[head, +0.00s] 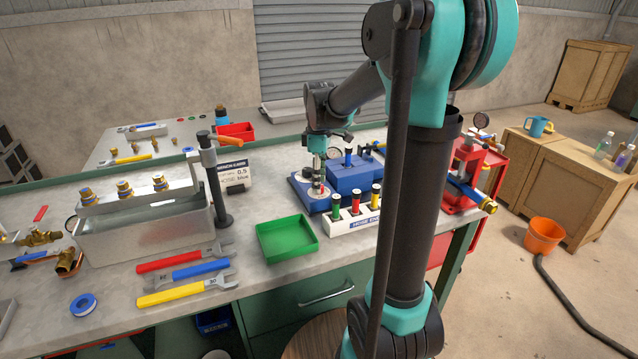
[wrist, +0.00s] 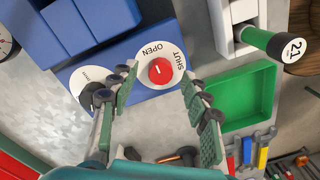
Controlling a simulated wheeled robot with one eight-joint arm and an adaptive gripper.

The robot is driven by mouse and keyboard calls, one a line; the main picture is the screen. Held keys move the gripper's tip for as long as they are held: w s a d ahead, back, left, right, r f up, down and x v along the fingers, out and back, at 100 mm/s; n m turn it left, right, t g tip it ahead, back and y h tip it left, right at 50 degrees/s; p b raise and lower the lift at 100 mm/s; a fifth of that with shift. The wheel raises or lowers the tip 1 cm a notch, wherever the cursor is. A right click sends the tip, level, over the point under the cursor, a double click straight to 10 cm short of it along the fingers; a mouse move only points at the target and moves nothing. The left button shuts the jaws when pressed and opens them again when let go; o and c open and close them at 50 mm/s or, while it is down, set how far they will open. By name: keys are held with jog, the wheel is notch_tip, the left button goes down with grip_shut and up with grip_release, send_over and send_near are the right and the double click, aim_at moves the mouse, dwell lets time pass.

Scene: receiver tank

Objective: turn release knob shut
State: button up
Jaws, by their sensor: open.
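The release knob (wrist: 160,71) is red with a small white mark, on a white dial lettered OPEN and SHUT. The dial is on a blue base (wrist: 85,72), which also shows in the head view (head: 301,192). In the head view my gripper (head: 319,183) points down over this base and partly hides the knob. In the wrist view my gripper (wrist: 161,74) is open, with one finger on each side of the knob. I cannot tell whether the fingers touch it. The mark appears to point toward the OPEN side, but it is small.
A white rack (head: 352,223) with green, red and yellow-topped plugs stands close in front of the base. A green tray (head: 287,238) is to the left, near the bench edge. A black post with an orange handle (head: 214,170) stands further left. A red pump (head: 466,172) is at right.

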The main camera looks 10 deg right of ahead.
jog(key=shift+f, duration=0.55)
grip_shut()
